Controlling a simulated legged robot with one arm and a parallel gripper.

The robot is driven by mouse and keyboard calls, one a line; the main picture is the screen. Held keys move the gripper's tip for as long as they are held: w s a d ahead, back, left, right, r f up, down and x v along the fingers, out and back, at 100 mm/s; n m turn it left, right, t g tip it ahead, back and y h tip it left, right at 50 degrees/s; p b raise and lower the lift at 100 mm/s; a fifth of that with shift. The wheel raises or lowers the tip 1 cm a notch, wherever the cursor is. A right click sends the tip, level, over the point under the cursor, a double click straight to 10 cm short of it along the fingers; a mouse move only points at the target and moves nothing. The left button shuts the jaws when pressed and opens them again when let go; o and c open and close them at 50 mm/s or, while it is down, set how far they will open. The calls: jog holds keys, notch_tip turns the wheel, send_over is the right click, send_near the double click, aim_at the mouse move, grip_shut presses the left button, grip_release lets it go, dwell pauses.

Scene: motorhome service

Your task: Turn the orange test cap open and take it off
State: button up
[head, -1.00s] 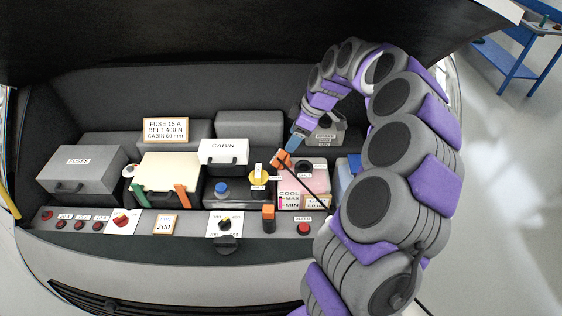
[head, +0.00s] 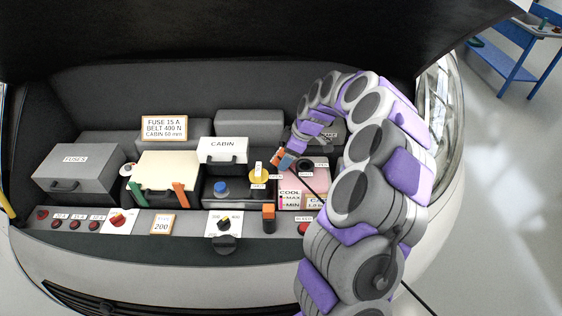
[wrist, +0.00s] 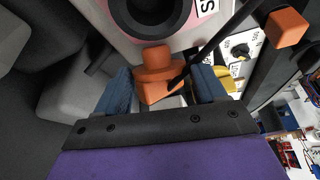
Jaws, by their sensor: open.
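The orange cap (head: 277,155) shows at the end of my arm in the head view. In the wrist view the cap (wrist: 160,68) has a round flange, a short stub and a block-like grip. My gripper (wrist: 164,88) is open, with its blue jaws on either side of the grip. A gap shows on the right jaw's side; contact on the left is unclear. The cap appears off to the left of the black open neck (head: 305,164) of the pink coolant tank (head: 290,190). A thin black bar or cord runs from beside the cap. What supports the cap is unclear.
A yellow-handled cap (head: 258,174) and a blue cap (head: 221,187) are left of my gripper. An orange block (head: 268,211) stands on the front panel. The white CABIN box (head: 222,151) is behind left. The raised hood is overhead.

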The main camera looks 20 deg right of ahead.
jog(key=shift+x, duration=0.75)
jog(key=shift+d, duration=0.35)
jog(key=shift+a, duration=0.25)
jog(key=c, duration=0.6)
jog(key=shift+c, duration=0.9)
jog(key=shift+d+r, duration=0.1)
